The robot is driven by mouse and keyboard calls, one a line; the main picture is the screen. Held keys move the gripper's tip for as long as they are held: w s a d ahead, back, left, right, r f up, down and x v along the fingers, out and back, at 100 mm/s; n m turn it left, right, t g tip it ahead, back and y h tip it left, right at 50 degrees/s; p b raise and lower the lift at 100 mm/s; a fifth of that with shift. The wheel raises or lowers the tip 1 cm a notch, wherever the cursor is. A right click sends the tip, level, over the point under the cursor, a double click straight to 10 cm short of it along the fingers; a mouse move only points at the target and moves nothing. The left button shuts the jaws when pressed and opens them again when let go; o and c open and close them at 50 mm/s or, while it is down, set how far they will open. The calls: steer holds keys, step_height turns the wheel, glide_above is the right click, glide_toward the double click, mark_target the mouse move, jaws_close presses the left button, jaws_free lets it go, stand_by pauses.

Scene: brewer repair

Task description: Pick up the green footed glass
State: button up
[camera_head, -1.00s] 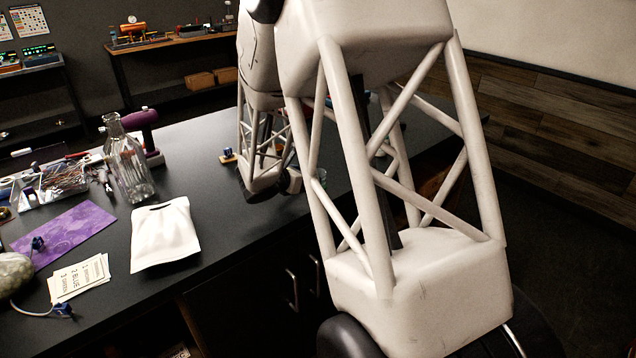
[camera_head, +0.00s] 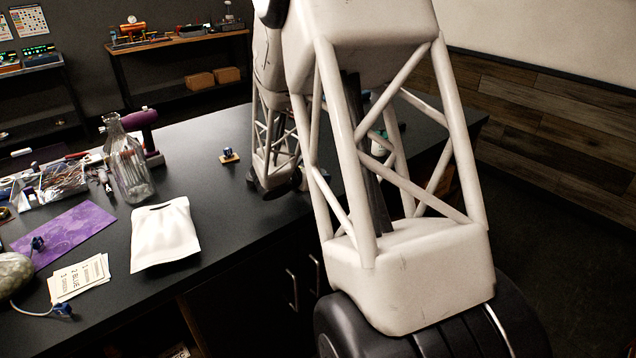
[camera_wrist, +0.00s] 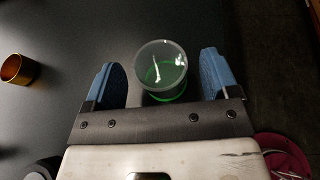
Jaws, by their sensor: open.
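The green footed glass (camera_wrist: 162,84) shows in the wrist view from above, as a clear round rim with a green tint lower down. Its foot cannot be made out. My gripper (camera_wrist: 161,62) is open, with one blue-padded finger on each side of the glass. A gap shows between the glass and each finger, a little wider on the left. How high the fingers are relative to the glass is hard to tell. In the head view my arm covers the gripper, and I cannot make out the glass there.
In the wrist view an amber metallic cup (camera_wrist: 17,69) stands at the left, and a magenta object (camera_wrist: 282,155) is at the lower right. In the head view a clear bottle (camera_head: 128,165), a white pouch (camera_head: 164,235) and a small blue part (camera_head: 228,155) are on the dark counter.

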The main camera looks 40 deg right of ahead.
steer(key=shift+x, duration=1.15)
steer(key=c, duration=1)
steer(key=shift+c, duration=0.2)
steer(key=shift+r, duration=0.15)
steer(key=shift+r, duration=0.9)
steer(key=shift+s+a+r, duration=0.15)
steer(key=shift+s+r, duration=0.1)
steer(key=shift+r, duration=0.5)
steer(key=s+a+r, duration=0.1)
steer(key=s+a, duration=0.7)
steer(key=s, duration=0.5)
steer(key=shift+a+r, duration=0.15)
steer(key=shift+r, duration=0.05)
